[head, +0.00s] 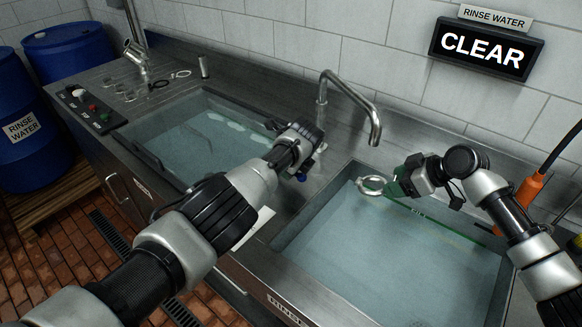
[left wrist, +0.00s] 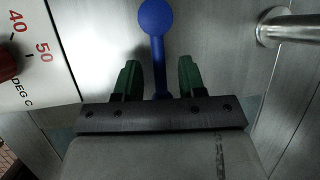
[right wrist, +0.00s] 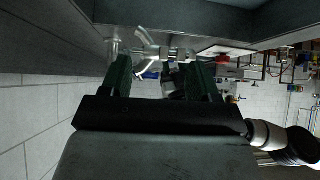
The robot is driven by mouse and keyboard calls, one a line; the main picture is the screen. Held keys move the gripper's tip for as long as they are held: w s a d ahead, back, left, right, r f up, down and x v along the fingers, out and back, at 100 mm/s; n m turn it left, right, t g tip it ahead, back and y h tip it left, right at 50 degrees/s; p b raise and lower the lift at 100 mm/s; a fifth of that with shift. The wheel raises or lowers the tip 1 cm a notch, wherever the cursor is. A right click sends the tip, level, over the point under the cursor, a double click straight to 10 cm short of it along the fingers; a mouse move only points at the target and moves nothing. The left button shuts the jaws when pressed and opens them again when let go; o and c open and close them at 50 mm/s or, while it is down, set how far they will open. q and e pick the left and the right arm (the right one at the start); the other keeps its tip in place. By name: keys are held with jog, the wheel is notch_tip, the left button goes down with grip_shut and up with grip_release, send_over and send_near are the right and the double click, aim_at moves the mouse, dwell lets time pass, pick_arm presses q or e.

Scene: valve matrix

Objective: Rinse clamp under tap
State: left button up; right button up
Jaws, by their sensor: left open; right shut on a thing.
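The clamp (head: 372,185), a pale metal ring, is in my right gripper (head: 398,182), whose green fingers are shut on it. It is held over the right-hand basin, just below the mouth of the curved steel tap (head: 348,98). No water stream shows at the tap mouth. The right wrist view shows metal parts of the clamp (right wrist: 150,52) between the fingers. My left gripper (left wrist: 157,78) is open, with one green finger on each side of a blue lever (left wrist: 156,18). I see a gap on both sides of the lever.
The rinse basin (head: 290,243) holds clear water. A second water-filled basin (head: 130,133) lies left. A CLEAR sign (head: 486,49) hangs on the tiled wall. A temperature dial plate (left wrist: 35,60) is beside the left gripper. An orange-handled tool (head: 530,188) stands at the right.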

pick_arm(q)
jog(key=shift+c, duration=0.3)
grip_shut()
jog(key=shift+a+f, duration=0.1)
jog(key=shift+s+a+m+t+h, duration=0.15)
jog(key=shift+s+a+m+h, duration=0.2)
jog(key=shift+m, duration=0.5)
jog(key=shift+s+a+m+t+h, duration=0.2)
jog(key=shift+m+h, duration=0.15)
jog(key=shift+m, duration=0.5)
jog(key=shift+o, duration=0.3)
grip_release()
jog(key=v, duration=1.2)
